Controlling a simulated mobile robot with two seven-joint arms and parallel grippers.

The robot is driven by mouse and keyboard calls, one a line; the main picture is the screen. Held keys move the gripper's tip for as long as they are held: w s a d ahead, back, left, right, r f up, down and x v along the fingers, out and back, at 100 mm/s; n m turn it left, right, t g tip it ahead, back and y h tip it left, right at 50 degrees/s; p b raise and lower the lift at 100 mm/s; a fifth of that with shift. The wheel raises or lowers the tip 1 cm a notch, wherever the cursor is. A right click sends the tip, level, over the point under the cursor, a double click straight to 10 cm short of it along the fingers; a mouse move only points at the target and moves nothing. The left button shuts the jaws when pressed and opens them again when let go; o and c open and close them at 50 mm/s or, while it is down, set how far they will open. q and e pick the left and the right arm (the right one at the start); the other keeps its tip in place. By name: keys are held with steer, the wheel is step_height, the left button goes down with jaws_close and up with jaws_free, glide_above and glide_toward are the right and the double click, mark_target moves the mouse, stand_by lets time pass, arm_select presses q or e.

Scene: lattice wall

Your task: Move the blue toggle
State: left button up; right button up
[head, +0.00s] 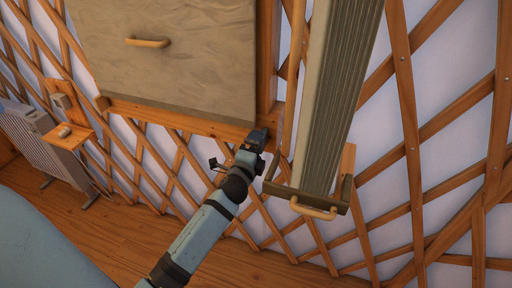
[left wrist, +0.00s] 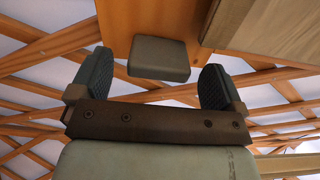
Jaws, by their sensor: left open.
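No clearly blue toggle shows in either view. In the left wrist view a small grey-olive block (left wrist: 159,58) sits on an orange wooden panel (left wrist: 150,20); I cannot tell whether it is the toggle. My left gripper (left wrist: 157,88) is open, its two dark ribbed fingers on either side of the block's near end, with nothing visibly gripped. In the head view the left gripper (head: 258,138) is at the lower right corner of a wooden frame, and it hides whatever is right in front of it. My right gripper is in neither view.
A grey panel with a wooden handle (head: 148,43) is above left of the gripper. A long ribbed box (head: 345,85) with a lower handle (head: 313,209) hangs close on its right. Wooden lattice (head: 410,120) covers the wall. A small shelf (head: 68,136) and a radiator (head: 42,145) are far left.

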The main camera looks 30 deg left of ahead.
arm_select(q)
steer(key=b+v, duration=0.1)
steer(key=v, duration=1.2)
steer(key=shift+d+r, duration=0.1)
steer(key=s+d+f+n+g+h, duration=0.4)
steer(key=s+d+f+n, duration=0.3)
steer(key=f, duration=0.3)
steer(key=s+d+f+n+g+h, duration=0.3)
steer(key=s+d+f+n, duration=0.35)
steer(key=f, duration=0.35)
step_height(320, 180, up, 12)
steer(key=a+p, duration=0.1)
steer(key=p, duration=1.1)
steer(key=shift+m, duration=0.45)
steer(key=shift+a, duration=0.1)
